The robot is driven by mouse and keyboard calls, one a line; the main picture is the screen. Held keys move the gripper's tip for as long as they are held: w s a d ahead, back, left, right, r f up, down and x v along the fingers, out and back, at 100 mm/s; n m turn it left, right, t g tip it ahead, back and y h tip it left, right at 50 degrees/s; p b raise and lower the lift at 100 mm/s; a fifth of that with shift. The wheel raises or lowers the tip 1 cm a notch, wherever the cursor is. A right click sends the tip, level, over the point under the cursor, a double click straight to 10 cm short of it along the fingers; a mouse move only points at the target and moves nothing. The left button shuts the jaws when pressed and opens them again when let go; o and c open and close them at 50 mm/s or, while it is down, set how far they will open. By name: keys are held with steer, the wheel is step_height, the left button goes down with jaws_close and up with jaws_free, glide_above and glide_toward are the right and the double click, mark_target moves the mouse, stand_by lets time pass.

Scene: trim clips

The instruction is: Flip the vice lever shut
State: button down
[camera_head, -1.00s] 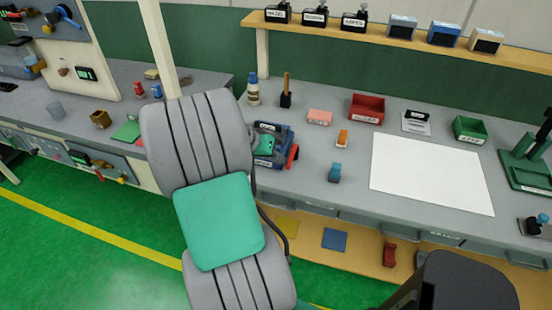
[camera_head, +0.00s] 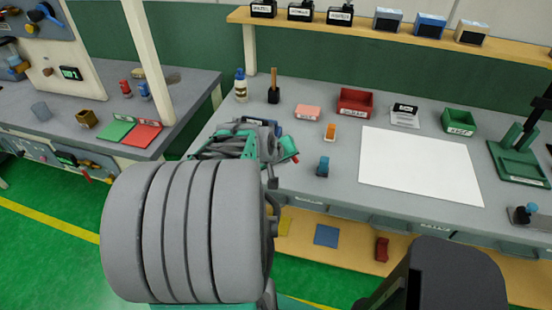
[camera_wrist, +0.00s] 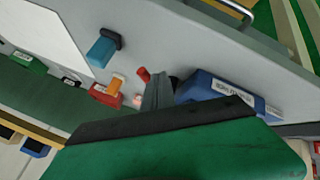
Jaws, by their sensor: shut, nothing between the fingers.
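The blue vice (camera_wrist: 205,88) with a white label shows in the wrist view, partly behind my fingers and gripper body. A short red piece (camera_wrist: 143,75), which looks like the end of the vice lever, stands at its left. My gripper (camera_wrist: 157,88) is shut, its dark fingers between that red piece and the blue body. I cannot tell whether they touch the lever. In the head view only a bit of the vice (camera_head: 273,125) shows behind my arm, and the lever is hidden there. The lever's angle cannot be read.
On the grey bench, an orange clip (camera_head: 330,131) and a blue piece (camera_head: 323,166) stand right of the vice. A white sheet (camera_head: 420,165) covers free bench to the right.

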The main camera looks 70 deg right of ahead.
mark_target(297, 159)
steer(key=s+d+n+t+b, duration=0.1)
steer(key=n, duration=0.1)
steer(key=s+d+n+t+b, duration=0.1)
steer(key=s+n, duration=0.1)
steer(key=shift+s+f+t, duration=0.1)
steer(key=shift+f+t, duration=0.05)
steer(key=shift+t, duration=0.15)
steer(key=shift+s+d+n+t+b, duration=0.2)
steer(key=shift+d+n+t+b, duration=0.2)
steer(key=shift+n+b, duration=0.1)
steer(key=shift+s+d, duration=0.15)
steer(key=shift+d, duration=0.05)
steer(key=shift+d+r, duration=0.1)
steer(key=shift+r, duration=0.15)
steer(key=shift+s, duration=0.1)
steer(key=shift+r, duration=0.3)
steer(key=p+v, duration=0.4)
steer(key=v, duration=0.5)
steer(key=shift+s, duration=0.2)
steer(key=shift+r, duration=0.1)
